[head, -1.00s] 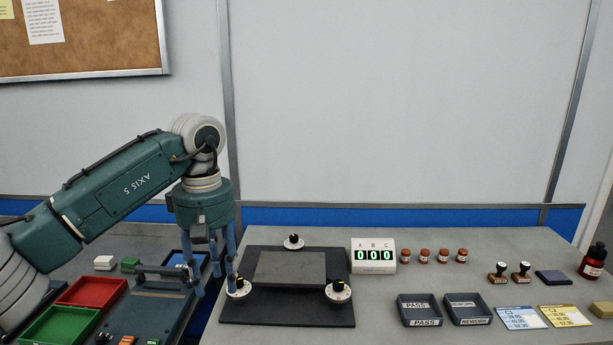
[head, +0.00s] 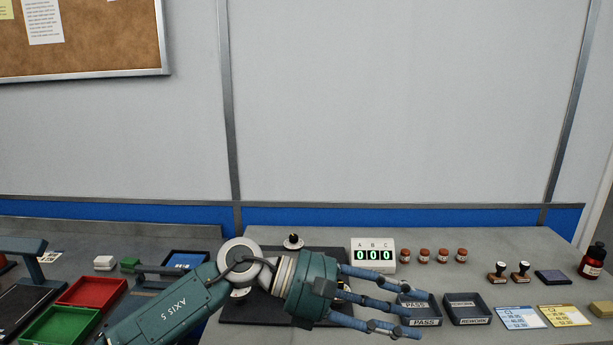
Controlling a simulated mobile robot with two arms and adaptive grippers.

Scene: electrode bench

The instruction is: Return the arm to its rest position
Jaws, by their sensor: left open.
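My left arm comes in from the lower left, and its gripper (head: 405,305) points to the right with blue fingers spread open and empty. The gripper is in front of the dark mat (head: 240,338) and hides most of it and the plate on it. One white dial with a black knob (head: 293,242) shows at the mat's back edge. The fingertips overlap the PASS tray (head: 424,322) in the picture; I cannot tell how far above it they are. My right gripper is not in view.
The REWORK tray (head: 468,310), stamps (head: 498,272), cards (head: 521,318) and a dark red bottle (head: 592,261) stand to the right. Red (head: 92,293) and green (head: 48,326) trays lie left.

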